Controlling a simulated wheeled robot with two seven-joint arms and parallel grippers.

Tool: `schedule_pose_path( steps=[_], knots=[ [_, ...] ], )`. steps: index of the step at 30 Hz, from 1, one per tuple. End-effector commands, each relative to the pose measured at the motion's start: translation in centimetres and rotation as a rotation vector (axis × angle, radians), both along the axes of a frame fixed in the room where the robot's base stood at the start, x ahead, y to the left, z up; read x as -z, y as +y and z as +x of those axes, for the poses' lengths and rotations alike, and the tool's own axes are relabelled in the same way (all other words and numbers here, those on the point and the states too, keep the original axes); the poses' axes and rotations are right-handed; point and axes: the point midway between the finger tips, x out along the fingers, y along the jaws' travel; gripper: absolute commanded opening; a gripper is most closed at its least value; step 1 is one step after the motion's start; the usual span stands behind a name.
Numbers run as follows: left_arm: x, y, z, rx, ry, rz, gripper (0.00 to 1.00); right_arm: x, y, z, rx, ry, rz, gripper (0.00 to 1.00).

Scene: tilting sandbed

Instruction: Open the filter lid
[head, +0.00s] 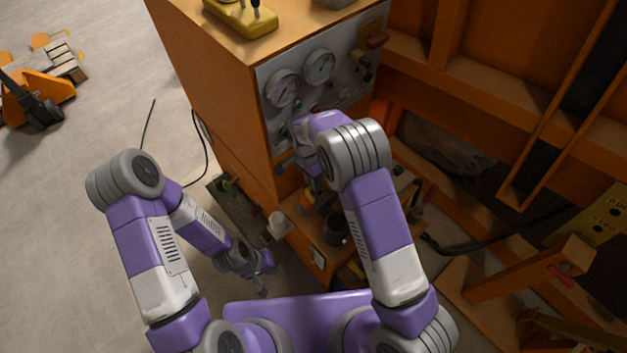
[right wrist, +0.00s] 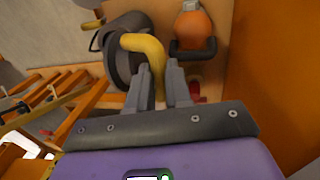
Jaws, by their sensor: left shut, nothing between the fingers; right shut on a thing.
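In the right wrist view a dark grey round canister (right wrist: 112,62), which looks like the filter, stands with a curved yellow handle (right wrist: 143,43) at its side. I cannot tell where its lid ends or whether it is open. My right gripper (right wrist: 160,75) is shut on the lower end of the yellow handle, one finger on each side. In the head view a dark round canister (head: 336,229) shows below my right arm, and the right fingertips are hard to make out. My left gripper (head: 264,277) is shut and empty, low to the left, apart from the canister.
An orange cabinet with a gauge panel (head: 318,85) stands behind my right arm. An orange bottle (right wrist: 193,30) in a dark bracket is right of the handle. Orange framing (head: 470,75) closes off the right side. Bare floor (head: 60,210) is free at left.

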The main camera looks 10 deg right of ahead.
Motion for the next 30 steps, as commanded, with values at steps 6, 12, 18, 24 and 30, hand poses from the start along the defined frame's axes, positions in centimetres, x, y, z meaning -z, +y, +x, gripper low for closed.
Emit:
schedule_pose_path(
  steps=[6, 12, 18, 24, 30],
  knots=[
    [0.0, 0.0, 0.0, 0.0, 0.0, 0.0, 0.0, 0.0, 0.0, 0.1, 0.006, -0.003, 0.002, 0.29],
    [0.0, 0.0, 0.0, 0.0, 0.0, 0.0, 0.0, -0.1, 0.0, 0.1, 0.003, -0.003, 0.001, 0.44],
    [0.0, 0.0, 0.0, 0.0, 0.0, 0.0, 0.0, -0.3, 0.0, 0.1, 0.002, -0.003, 0.001, 0.44],
    [-0.5, 0.0, 0.0, 0.0, 0.0, 0.0, 0.0, -2.9, 0.0, 0.1, 0.002, -0.006, 0.002, 0.44],
    [-1.1, 0.0, 0.0, 0.0, 0.0, 0.0, 0.0, -6.9, 0.1, 0.1, 0.002, -0.007, 0.003, 0.44]
  ],
)
